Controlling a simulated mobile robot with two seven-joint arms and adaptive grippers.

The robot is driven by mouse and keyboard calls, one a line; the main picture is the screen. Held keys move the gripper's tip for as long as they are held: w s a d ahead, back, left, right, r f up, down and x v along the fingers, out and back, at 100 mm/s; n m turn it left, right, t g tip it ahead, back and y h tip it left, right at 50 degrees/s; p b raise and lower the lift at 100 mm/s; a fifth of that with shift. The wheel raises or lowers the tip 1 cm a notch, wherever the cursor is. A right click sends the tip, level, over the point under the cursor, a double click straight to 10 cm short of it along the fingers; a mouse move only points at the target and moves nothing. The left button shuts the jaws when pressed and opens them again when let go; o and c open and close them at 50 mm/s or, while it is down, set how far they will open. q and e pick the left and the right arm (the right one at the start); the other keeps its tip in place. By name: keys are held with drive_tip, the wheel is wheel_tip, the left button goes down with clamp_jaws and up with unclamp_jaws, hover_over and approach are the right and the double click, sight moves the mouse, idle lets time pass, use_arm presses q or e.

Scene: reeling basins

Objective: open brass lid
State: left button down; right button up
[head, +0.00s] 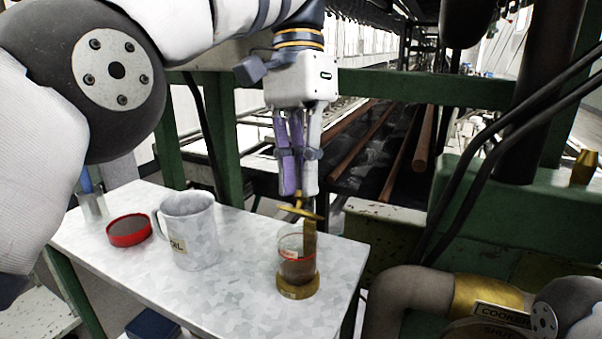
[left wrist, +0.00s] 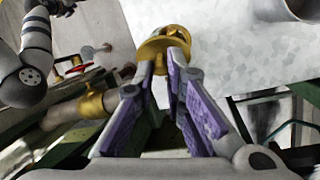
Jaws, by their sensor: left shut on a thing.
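The brass lid (head: 299,210) is a round disc with a small knob on top, tilted a little, above a glass jar (head: 297,262) with dark contents and a brass base. A brass upright strip stands at the jar's right side, by the lid. My left gripper (head: 299,192) points down from above and is shut on the lid's knob. In the left wrist view the brass lid (left wrist: 163,44) lies at the fingertips of my left gripper (left wrist: 166,62) and hides most of the jar. My right gripper is in neither view.
The jar stands near the right end of a pale metal table (head: 240,303). A grey enamel mug (head: 190,230) and a red-rimmed round dish (head: 129,230) stand to its left. A green machine frame (head: 225,140) is behind, and a pipe with a brass collar (head: 480,293) is at right.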

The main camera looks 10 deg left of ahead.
use_arm(q)
drive_tip(key=shift+s+f, duration=0.1)
drive_tip(key=shift+f, duration=0.35)
drive_tip(key=c, duration=1.6)
unclamp_jaws()
drive_tip(key=shift+d, duration=0.1)
drive_tip(key=shift+r, duration=0.3)
